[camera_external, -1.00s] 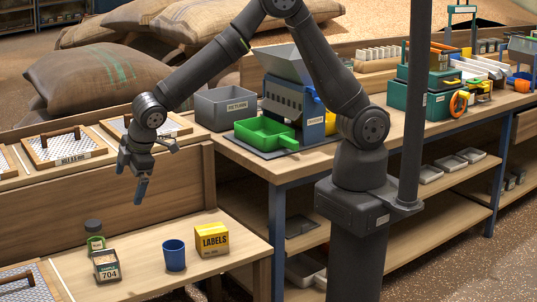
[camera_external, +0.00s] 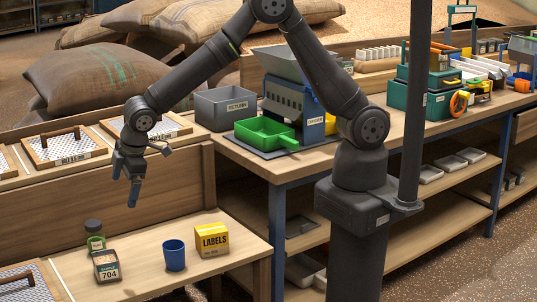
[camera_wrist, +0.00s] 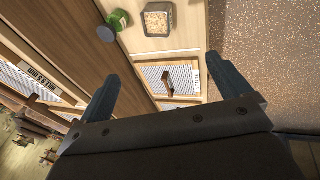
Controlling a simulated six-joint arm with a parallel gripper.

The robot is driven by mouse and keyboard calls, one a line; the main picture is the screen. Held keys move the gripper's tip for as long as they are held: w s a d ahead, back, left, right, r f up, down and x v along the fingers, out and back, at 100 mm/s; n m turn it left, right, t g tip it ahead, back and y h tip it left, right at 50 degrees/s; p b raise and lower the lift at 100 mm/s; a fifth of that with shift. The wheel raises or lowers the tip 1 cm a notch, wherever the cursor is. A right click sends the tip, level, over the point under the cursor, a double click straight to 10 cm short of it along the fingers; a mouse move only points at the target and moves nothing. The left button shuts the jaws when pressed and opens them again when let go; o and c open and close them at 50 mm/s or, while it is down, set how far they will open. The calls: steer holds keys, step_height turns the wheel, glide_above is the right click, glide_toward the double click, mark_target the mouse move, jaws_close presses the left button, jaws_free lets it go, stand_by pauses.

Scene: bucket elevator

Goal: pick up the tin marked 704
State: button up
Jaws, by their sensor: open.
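The tin marked 704 (camera_external: 106,267) stands upright on the low wooden bench at the lower left of the external view. It is a small square tin with a dark body and a pale label. In the wrist view the tin (camera_wrist: 158,20) shows at the top, with grainy tan contents visible from above. My gripper (camera_external: 126,197) hangs above the bench, up and to the right of the tin, with empty fingers pointing down. In the wrist view my gripper (camera_wrist: 167,82) has its two fingers wide apart, with nothing between them.
A green jar with a dark lid (camera_external: 95,236) stands just behind the tin. A blue cup (camera_external: 174,255) and a yellow LABELS box (camera_external: 211,240) stand to its right. A mesh sieve tray (camera_external: 28,284) lies to its left. A wooden back panel (camera_external: 110,195) rises behind the bench.

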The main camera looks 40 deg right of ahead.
steer(key=w+a+f+m+g, duration=0.2)
steer(key=w+a+f+g, duration=0.1)
steer(key=w+f, duration=0.6)
glide_toward(105, 258)
steer(key=s+a+f, duration=0.2)
steer(key=s, duration=0.2)
steer(key=shift+w+a+f, duration=0.1)
steer(key=shift+w+f, duration=0.05)
steer(key=shift+f, duration=0.85)
steer(key=shift+w+a+f, duration=0.15)
steer(key=shift+w+f, duration=0.05)
steer(key=shift+f, duration=0.8)
steer(key=shift+w+a+f, duration=0.1)
steer(key=shift+w+f, duration=0.05)
steer(key=shift+f, duration=0.8)
steer(key=shift+c, duration=0.4)
steer(key=c, duration=1.1)
steer(key=shift+r, duration=0.15)
steer(key=shift+c, duration=0.2)
